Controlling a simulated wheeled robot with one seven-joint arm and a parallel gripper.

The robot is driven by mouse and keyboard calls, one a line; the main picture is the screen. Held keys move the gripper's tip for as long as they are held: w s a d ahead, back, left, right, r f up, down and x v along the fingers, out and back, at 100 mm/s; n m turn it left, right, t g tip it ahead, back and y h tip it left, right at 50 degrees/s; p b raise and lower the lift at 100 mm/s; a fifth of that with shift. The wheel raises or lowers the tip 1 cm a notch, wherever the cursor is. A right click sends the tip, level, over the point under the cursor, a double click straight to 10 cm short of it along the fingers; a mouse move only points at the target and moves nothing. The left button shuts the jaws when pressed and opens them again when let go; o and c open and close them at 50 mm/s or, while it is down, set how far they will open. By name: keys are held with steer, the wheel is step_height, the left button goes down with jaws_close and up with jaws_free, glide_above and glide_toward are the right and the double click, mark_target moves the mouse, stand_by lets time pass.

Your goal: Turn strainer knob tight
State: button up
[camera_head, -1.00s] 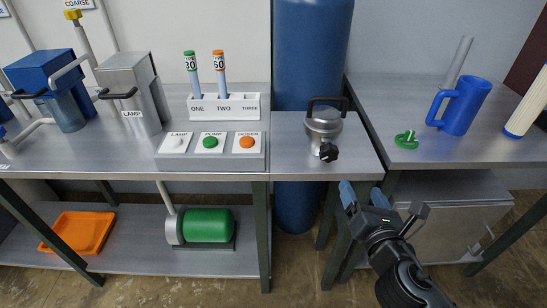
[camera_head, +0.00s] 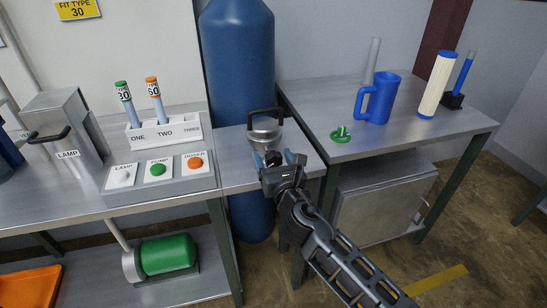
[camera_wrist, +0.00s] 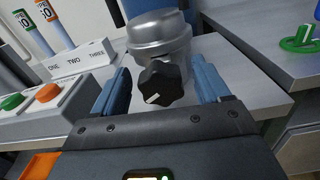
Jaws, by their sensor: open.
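The strainer (camera_head: 265,132) is a metal pot with a black top handle, standing on the narrow middle bench. Its black lobed knob (camera_wrist: 160,84) with a white mark faces me in the wrist view. My gripper (camera_head: 272,158) is open in front of the strainer. In the wrist view its blue fingers (camera_wrist: 161,88) stand to the left and right of the knob, with gaps on both sides. In the head view the gripper partly covers the knob and the strainer's lower body.
A button box (camera_head: 160,173) and a tube rack (camera_head: 165,130) stand to the left. A green valve-like piece (camera_head: 341,135), a blue jug (camera_head: 377,98) and a cream filter cartridge (camera_head: 436,84) stand on the right table. A blue cylinder (camera_head: 238,60) rises behind the strainer.

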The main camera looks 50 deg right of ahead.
steer(key=c, duration=1)
